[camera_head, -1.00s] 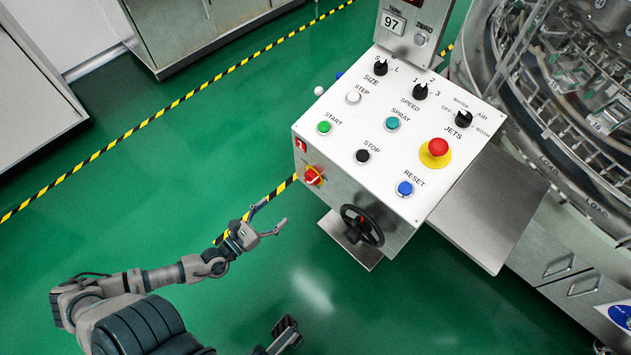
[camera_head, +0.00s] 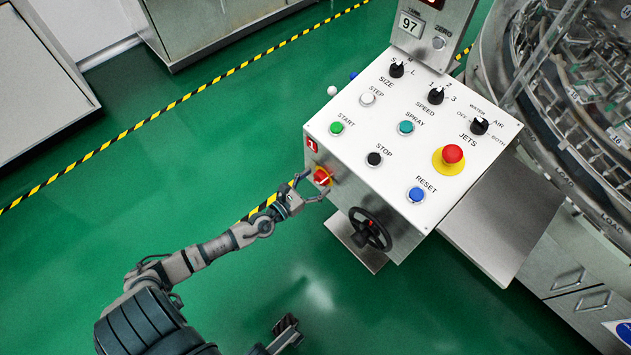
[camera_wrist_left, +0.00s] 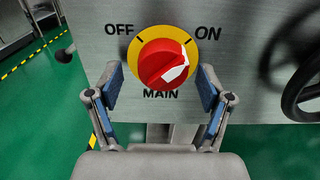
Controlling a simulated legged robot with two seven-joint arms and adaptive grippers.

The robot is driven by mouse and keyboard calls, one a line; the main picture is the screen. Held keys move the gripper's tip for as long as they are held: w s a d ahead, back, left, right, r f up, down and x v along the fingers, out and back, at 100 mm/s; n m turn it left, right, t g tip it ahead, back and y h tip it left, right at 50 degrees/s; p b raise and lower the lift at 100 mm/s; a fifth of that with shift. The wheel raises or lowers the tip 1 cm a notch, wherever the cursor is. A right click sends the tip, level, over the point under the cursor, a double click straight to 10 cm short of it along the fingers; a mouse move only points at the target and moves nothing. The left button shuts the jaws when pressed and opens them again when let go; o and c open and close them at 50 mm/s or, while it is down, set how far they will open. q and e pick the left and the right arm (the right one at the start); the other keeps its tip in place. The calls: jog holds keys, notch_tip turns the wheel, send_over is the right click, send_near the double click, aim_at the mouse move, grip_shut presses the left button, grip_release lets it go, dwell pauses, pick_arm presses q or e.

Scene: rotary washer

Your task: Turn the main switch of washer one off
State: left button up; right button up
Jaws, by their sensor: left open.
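The main switch (camera_head: 322,176) is a red knob on a yellow disc, on the left side face of the control box (camera_head: 412,150). In the left wrist view the knob (camera_wrist_left: 163,62) shows large, with OFF at its upper left, ON at its upper right and MAIN below. Its white mark sits at the knob's lower right. My left gripper (camera_head: 313,186) is open in front of the switch. In the left wrist view its blue-padded fingers (camera_wrist_left: 159,82) stand at the left and right of the knob's lower part, seemingly apart from it.
A black handwheel (camera_head: 370,230) sticks out of the box just right of my left gripper. The box top carries several buttons and selectors, and a red emergency button (camera_head: 453,154). A red number plate (camera_head: 311,145) is above the switch. The green floor at left is clear.

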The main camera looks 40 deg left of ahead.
pick_arm(q)
jog(key=shift+d, duration=0.15)
jog(key=c, duration=1.2)
